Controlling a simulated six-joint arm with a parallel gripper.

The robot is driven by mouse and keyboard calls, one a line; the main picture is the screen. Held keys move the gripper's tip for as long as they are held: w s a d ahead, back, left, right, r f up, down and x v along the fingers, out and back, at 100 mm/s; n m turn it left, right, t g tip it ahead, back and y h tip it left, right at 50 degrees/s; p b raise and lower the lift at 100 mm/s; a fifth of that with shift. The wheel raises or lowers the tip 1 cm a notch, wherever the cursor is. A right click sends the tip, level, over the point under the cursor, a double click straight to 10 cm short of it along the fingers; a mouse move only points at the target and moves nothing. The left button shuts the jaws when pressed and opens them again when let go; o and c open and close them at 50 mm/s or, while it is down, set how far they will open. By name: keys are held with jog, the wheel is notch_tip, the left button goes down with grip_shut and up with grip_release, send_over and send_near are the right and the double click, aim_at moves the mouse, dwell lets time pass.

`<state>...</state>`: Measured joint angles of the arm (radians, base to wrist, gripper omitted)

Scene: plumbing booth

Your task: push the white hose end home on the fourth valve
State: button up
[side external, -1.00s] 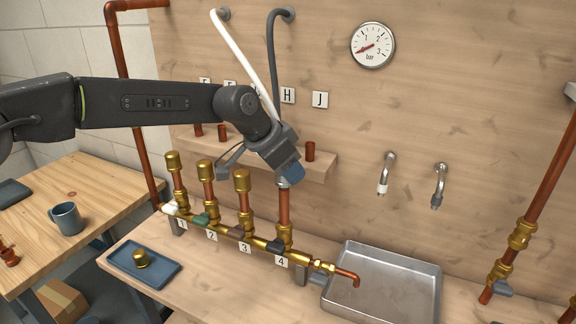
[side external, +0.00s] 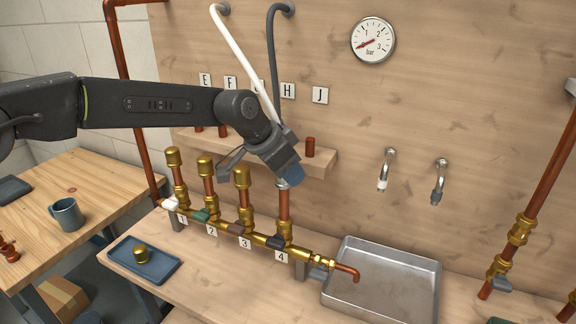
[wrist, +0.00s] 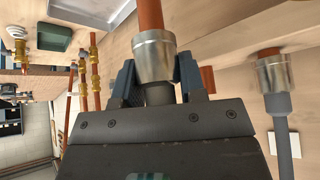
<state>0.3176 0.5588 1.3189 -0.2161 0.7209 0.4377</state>
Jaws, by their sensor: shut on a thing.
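My gripper (side external: 287,176) is above the fourth valve, shut on the white hose end. The wrist view shows my gripper (wrist: 158,82) with a finger on each side of the silver hose-end collar (wrist: 155,57). The fourth valve's copper pipe (side external: 284,212) stands upright above the label 4 and dark handle. In the wrist view this pipe (wrist: 150,14) enters the collar's mouth; how deep it sits inside is hidden. The white hose (side external: 240,55) comes from the wall fitting and passes down behind my wrist.
Brass caps top the first (side external: 173,158), second and third valve pipes to the left. A grey hose end (wrist: 272,72) sits on a copper stub near my gripper. A wooden shelf (side external: 322,160) lies behind. A metal basin (side external: 395,285) and a blue tray (side external: 165,270) stand below.

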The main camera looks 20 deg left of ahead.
jog(key=shift+s+f, duration=0.1)
jog(key=shift+f, duration=1.65)
jog(key=o, duration=1)
jog(key=shift+r, duration=0.1)
jog(key=v, duration=1.3)
jog(key=shift+a+r, duration=0.15)
jog(key=shift+r, duration=0.2)
jog(key=shift+r, duration=0.1)
notch_tip(320, 180, up, 6)
jog(key=shift+f, duration=0.1)
jog(key=shift+s, duration=0.1)
